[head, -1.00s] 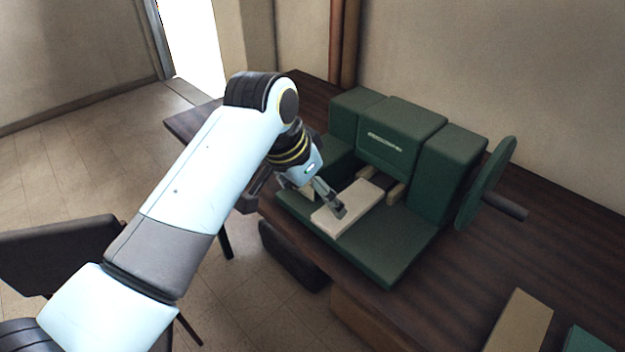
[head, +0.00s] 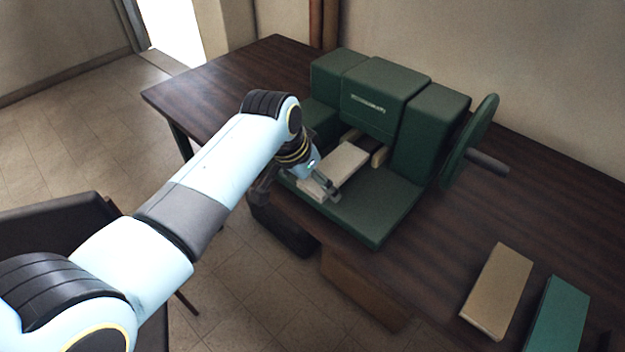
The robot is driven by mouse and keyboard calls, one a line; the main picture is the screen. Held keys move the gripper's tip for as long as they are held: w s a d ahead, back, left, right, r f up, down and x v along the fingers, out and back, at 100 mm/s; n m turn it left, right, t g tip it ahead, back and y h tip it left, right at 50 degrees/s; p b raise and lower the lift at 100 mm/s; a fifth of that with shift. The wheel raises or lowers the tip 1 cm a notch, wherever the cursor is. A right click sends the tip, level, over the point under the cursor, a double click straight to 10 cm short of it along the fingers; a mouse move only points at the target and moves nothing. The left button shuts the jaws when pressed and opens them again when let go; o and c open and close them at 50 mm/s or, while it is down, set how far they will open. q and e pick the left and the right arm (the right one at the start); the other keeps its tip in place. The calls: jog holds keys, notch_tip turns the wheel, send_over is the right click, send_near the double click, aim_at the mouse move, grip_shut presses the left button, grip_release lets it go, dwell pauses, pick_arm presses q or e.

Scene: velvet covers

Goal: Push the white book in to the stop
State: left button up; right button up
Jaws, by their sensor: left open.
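The white book (head: 347,161) lies flat on the green base of a press-like machine (head: 368,215). Its far end reaches between two pale guide rails (head: 379,157) below the machine's raised middle block. My left gripper (head: 329,193) is open at the book's near end, its fingers pointing down and right. The fingers and wrist hide part of that end, and I cannot tell whether they touch it. The stop is not clearly visible. My right gripper is out of view.
Green blocks (head: 430,135) stand behind and beside the book. A green wheel with a dark handle (head: 487,162) is on the machine's right. A tan book (head: 498,290) and a teal book (head: 558,320) lie on the dark table (head: 425,265) at lower right. A chair (head: 60,225) stands at left.

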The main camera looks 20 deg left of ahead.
pick_arm(q)
jog(key=shift+w+f, duration=0.2)
jog(key=shift+f, duration=0.3)
